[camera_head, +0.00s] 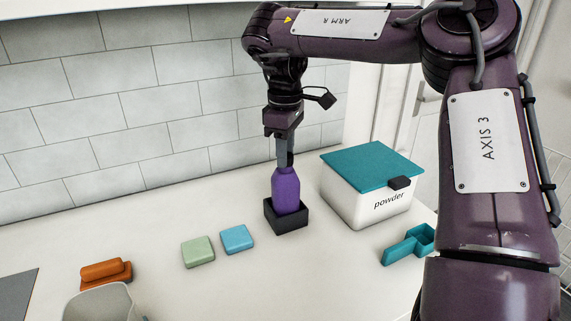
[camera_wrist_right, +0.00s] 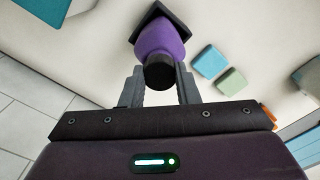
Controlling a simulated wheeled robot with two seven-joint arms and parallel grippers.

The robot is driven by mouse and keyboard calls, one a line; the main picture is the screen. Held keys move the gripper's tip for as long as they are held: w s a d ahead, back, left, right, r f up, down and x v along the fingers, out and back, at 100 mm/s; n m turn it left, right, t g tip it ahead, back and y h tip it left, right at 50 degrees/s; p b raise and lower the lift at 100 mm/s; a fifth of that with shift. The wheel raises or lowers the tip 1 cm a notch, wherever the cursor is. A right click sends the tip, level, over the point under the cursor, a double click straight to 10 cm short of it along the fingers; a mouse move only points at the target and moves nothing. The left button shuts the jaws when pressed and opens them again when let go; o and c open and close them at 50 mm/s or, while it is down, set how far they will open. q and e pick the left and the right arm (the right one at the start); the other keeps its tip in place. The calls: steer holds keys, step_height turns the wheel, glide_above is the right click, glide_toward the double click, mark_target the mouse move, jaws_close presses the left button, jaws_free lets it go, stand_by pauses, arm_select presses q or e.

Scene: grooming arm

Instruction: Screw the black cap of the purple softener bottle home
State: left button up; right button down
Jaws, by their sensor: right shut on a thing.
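The purple softener bottle (camera_head: 286,190) stands upright in a square black holder (camera_head: 287,223) on the counter. It also shows in the right wrist view (camera_wrist_right: 160,38). Its black cap (camera_wrist_right: 158,75) is on the bottle's neck, between the two grey fingers of my right gripper (camera_head: 284,160). My right gripper comes down from above and is shut on the cap. In the head view the fingers mostly hide the cap, and I cannot tell how far down it sits. My left gripper is not in view.
A white powder box (camera_head: 360,205) with a teal lid stands right of the holder, with a teal scoop (camera_head: 405,246) in front. Green (camera_head: 198,252) and blue (camera_head: 237,239) blocks lie left of it. An orange brush-like thing (camera_head: 105,273) and a grey container (camera_head: 98,303) are front left.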

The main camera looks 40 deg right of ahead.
steer(key=shift+f+m, duration=0.1)
steer(key=shift+m, duration=0.8)
steer(key=shift+f+m+b, duration=0.1)
steer(key=shift+m+b, duration=0.5)
steer(key=shift+m, duration=0.3)
steer(key=m, duration=0.2)
steer(key=shift+m, duration=0.4)
steer(key=c, duration=0.9)
jaws_free()
steer(key=shift+c, duration=0.2)
step_height(320, 180, up, 8)
steer(key=p, duration=0.7)
steer(key=shift+r, duration=0.2)
